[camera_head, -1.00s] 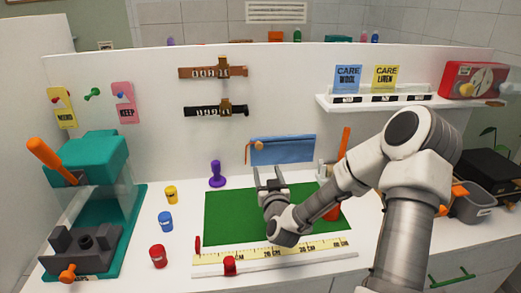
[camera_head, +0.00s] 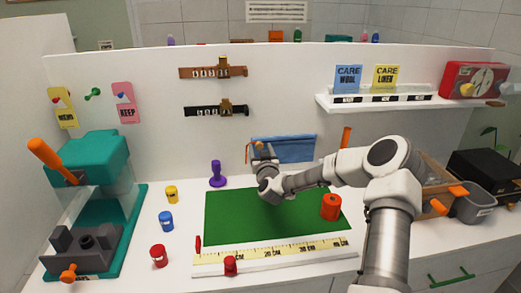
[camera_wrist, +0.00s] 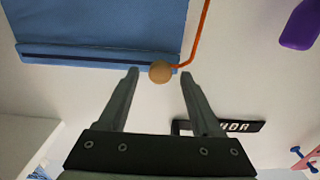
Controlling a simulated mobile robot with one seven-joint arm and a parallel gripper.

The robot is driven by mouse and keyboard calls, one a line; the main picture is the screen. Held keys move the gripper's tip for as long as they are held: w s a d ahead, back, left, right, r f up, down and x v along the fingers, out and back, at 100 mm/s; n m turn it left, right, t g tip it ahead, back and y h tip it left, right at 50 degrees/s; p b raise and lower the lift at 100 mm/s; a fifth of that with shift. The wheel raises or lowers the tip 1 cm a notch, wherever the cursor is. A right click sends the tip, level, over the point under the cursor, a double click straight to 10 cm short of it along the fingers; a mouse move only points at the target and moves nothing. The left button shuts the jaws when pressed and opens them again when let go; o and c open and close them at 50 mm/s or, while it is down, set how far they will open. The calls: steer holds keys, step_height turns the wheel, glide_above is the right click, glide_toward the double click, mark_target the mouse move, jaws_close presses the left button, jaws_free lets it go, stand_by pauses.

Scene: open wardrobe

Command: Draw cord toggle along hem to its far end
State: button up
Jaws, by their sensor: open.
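The cord toggle (camera_head: 260,146), a round tan bead, sits at the left end of the hem of a blue cloth (camera_head: 292,149) on the white back panel. In the wrist view the toggle (camera_wrist: 160,72) lies between my open fingertips, with a gap on each side. The dark hem channel (camera_wrist: 95,58) runs left from it along the cloth edge there. An orange cord (camera_wrist: 202,35) leads off beside the toggle. My gripper (camera_head: 262,154) is empty and partly covers the cloth's left end in the head view.
A green mat (camera_head: 285,222) lies below, with an orange-red cylinder (camera_head: 330,207) on it. A purple stamp (camera_head: 217,174) stands to the left. A white shelf (camera_head: 390,103) juts from the panel at the right. A black lettered strip (camera_head: 216,110) hangs to the left.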

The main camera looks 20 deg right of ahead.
steer(key=shift+w, duration=0.1)
jaws_close()
stand_by(0.3)
stand_by(1.1)
